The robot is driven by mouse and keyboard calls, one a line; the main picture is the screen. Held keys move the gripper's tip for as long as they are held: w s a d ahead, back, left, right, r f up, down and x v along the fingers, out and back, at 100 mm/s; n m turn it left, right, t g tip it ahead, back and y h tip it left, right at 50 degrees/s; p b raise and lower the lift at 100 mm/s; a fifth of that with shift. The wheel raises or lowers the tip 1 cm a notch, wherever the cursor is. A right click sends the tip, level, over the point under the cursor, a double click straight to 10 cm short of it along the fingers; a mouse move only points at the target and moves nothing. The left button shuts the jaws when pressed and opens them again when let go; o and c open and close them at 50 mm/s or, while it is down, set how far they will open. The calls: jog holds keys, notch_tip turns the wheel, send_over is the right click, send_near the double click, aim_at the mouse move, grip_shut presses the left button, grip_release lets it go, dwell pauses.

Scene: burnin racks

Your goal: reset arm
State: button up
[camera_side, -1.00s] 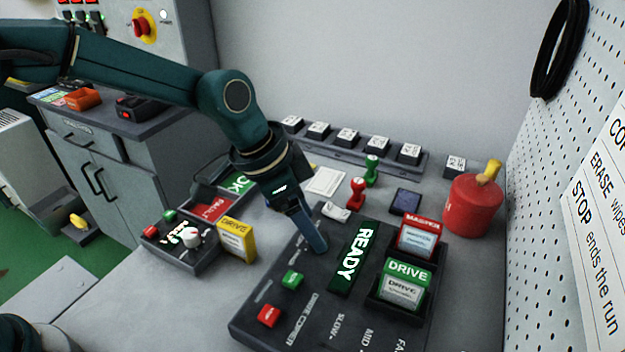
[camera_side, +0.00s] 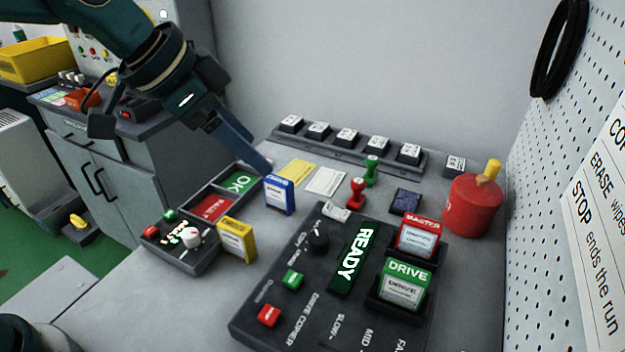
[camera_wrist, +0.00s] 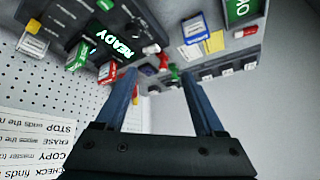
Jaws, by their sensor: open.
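My gripper (camera_side: 262,165) is raised over the back left of the bench in the side view, above and behind the blue drive. In the wrist view its two blue fingers (camera_wrist: 160,75) stand apart with nothing between them. The drive copier (camera_side: 255,325) is a dark box whose display (camera_side: 355,258) reads READY. A red master drive (camera_side: 419,234) and a green drive (camera_side: 405,284) stand in its slots. A dark knob (camera_side: 318,241), a green button (camera_side: 292,279) and a red button (camera_side: 268,315) show on its left part.
A blue drive (camera_side: 279,196) and a yellow drive (camera_side: 236,240) stand beside the FAULT and OK trays (camera_side: 212,208). Red and green stamps (camera_side: 356,193), an ink pad (camera_side: 405,201), a red canister (camera_side: 472,206) and a rack of dark blocks (camera_side: 345,153) stand behind.

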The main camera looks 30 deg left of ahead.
jog(key=s+a+r+n+t+y, duration=0.1)
jog(key=s+a+r+n+y, duration=0.15)
jog(key=s+a, duration=0.55)
jog(key=s+a+f+n+g, duration=0.1)
jog(key=s+a+f+n, duration=0.1)
jog(key=s+f+n, duration=0.3)
jog(key=s+f, duration=0.1)
jog(key=s, duration=0.3)
